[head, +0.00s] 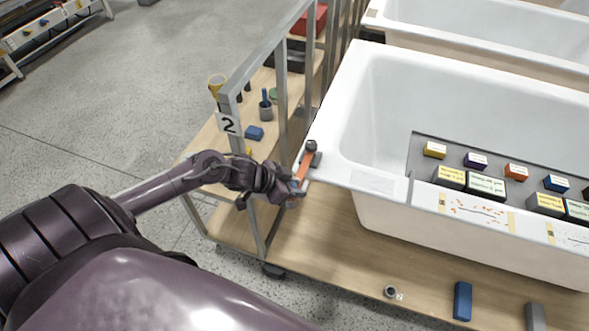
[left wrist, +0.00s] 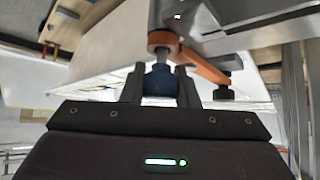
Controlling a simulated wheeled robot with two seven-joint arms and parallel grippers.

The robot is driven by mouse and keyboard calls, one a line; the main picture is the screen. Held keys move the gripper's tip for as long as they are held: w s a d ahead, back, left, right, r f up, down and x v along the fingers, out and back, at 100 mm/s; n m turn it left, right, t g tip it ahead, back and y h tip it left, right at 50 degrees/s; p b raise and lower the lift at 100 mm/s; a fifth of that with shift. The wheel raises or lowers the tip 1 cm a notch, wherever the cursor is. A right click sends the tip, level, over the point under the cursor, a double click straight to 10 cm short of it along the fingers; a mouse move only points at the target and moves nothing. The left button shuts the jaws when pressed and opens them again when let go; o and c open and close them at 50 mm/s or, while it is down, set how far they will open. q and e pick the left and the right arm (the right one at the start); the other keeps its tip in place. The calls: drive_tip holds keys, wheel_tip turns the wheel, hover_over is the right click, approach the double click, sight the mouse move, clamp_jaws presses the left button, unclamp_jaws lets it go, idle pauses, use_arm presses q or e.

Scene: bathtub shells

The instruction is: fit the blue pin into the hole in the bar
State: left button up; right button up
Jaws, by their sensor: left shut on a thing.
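The orange bar (head: 305,168) is at the left end of the white bathtub shell, joined to a grey metal part there. In the left wrist view the orange bar (left wrist: 205,66) runs slantwise, with a rounded end just beyond my fingers. My left gripper (head: 294,188) is at the bar's near end. In the wrist view my left gripper (left wrist: 160,88) is shut on the blue pin (left wrist: 161,84), which lines up with the bar's rounded end. The hole is hidden, and I cannot tell how deep the pin sits. My right gripper is not in view.
The bathtub shell (head: 345,140) stands on a wooden bench (head: 330,235). A grey metal rack (head: 284,75) marked 2 is close to my left arm. A blue block (head: 462,301) and a small ring (head: 390,291) lie on the bench.

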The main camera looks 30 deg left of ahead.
use_arm(q)
drive_tip(key=o, duration=1)
drive_tip(key=shift+o, duration=0.2)
drive_tip(key=v, duration=0.7)
drive_tip(key=shift+s+r+p, duration=0.2)
drive_tip(key=shift+r+p, duration=0.1)
drive_tip(key=shift+a, duration=0.1)
